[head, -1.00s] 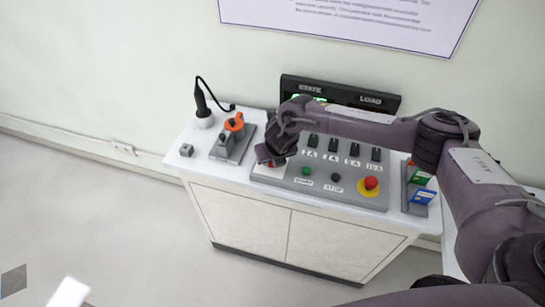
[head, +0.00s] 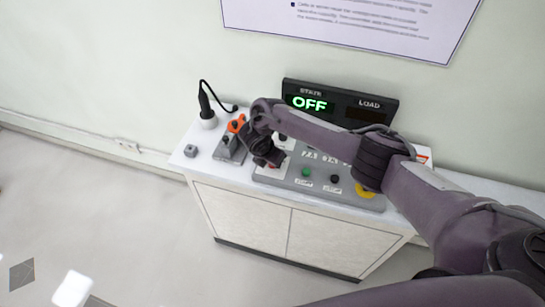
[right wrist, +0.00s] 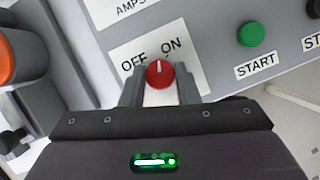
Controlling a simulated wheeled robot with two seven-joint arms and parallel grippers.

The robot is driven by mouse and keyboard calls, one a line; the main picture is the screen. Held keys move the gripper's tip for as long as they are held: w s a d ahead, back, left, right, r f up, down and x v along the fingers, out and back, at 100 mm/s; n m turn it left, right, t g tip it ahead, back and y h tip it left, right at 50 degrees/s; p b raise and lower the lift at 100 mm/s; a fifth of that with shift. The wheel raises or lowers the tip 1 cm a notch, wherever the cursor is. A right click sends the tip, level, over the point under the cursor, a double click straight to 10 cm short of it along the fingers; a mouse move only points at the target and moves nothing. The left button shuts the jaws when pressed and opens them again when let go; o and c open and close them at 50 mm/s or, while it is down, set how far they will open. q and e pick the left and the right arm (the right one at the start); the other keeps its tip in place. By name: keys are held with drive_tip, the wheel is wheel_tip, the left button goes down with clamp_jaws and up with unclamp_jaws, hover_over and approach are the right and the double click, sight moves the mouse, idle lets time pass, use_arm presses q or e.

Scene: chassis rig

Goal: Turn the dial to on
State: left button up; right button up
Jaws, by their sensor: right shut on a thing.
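The red dial (right wrist: 160,74) with a white pointer line sits on a white plate marked OFF and ON in the right wrist view. Its pointer stands between the two words. My right gripper (right wrist: 159,84) has one finger on each side of the dial and is shut on it. In the head view my right gripper (head: 267,160) reaches down to the panel's left end and mostly hides the dial. The STATE display (head: 310,104) reads OFF in green. My left gripper is not in view.
A green START button (right wrist: 250,34) is right of the dial. The grey panel (head: 290,178) also carries a black button (head: 335,179) and a yellow-based stop button (head: 366,192), partly behind my arm. An orange-handled switch (head: 236,124) and a black-handled tool (head: 205,103) stand to the left.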

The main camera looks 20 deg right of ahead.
drive_tip(key=m, duration=0.2)
drive_tip(key=shift+w+m+g, duration=0.1)
drive_tip(key=shift+m+g, duration=0.2)
drive_tip(key=shift+g, duration=0.1)
drive_tip(key=shift+m+g+h, duration=0.4)
drive_tip(key=shift+m, duration=0.7)
drive_tip(key=shift+r, duration=0.1)
drive_tip(key=o, duration=1)
drive_tip(key=shift+c, duration=0.2)
drive_tip(key=v, duration=0.7)
drive_tip(key=shift+a+r+p, duration=0.25)
drive_tip(key=shift+r+p, duration=0.05)
drive_tip(key=shift+p, duration=0.15)
